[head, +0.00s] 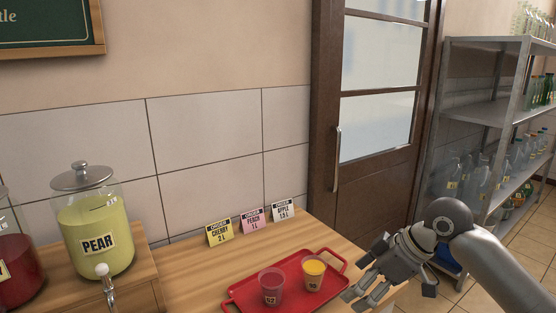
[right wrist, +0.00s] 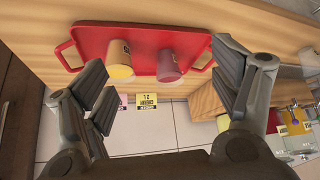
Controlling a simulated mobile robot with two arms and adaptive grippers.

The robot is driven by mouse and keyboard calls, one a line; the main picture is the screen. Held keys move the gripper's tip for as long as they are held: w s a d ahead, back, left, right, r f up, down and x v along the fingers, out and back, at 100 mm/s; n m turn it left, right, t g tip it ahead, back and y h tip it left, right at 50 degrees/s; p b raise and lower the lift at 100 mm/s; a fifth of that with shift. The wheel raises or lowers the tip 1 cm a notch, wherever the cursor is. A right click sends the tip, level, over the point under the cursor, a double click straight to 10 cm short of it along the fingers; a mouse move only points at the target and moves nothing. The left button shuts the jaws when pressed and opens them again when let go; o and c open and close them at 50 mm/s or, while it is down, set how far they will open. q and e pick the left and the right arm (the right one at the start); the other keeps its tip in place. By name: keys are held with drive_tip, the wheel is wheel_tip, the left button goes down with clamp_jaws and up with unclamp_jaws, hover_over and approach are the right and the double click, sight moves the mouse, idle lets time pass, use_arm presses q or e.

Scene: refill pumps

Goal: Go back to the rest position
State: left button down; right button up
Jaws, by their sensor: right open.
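My right gripper (head: 360,297) is at the right end of the counter in the head view, beside the red tray (head: 241,300). In the right wrist view my right gripper (right wrist: 165,88) is open, with nothing between its fingers. A cup of dark pink drink (head: 271,287) and a cup of yellow-orange drink (head: 313,273) stand on the tray. The right wrist view shows the yellow cup (right wrist: 120,62) and the pink cup (right wrist: 169,58) beyond the fingers. My left gripper is not in view.
A PEAR dispenser (head: 95,225) stands at the left, with a red dispenser (head: 15,255) partly cut off. Label cards for cherry (head: 220,232), peach (head: 253,222) and apple (head: 284,212) stand near the wall. A door (head: 375,160) and a bottle shelf (head: 495,110) are at the right.

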drive_tip(key=s+a+f+m, duration=0.1)
drive_tip(key=s+a+f, duration=0.3)
drive_tip(key=f, duration=0.5)
drive_tip(key=s+a+f+m, duration=0.2)
drive_tip(key=s+a+f, duration=0.1)
drive_tip(key=s+f, duration=0.45)
drive_tip(key=s+d+f+m+h, duration=0.3)
drive_tip(key=s+d+f+m, duration=0.15)
drive_tip(key=s, duration=0.45)
drive_tip(key=s+d+f+m+h, duration=0.25)
drive_tip(key=s+d+f, duration=0.2)
drive_tip(key=s, duration=0.45)
wheel_tip(320, 180, down, 24)
drive_tip(key=r+g, duration=0.1)
drive_tip(key=s+d+f+g, duration=0.1)
drive_tip(key=s+d+f, duration=0.2)
drive_tip(key=s+f, duration=1.4)
drive_tip(key=shift+f+n, duration=0.3)
drive_tip(key=shift+f, duration=0.3)
drive_tip(key=shift+d, duration=0.1)
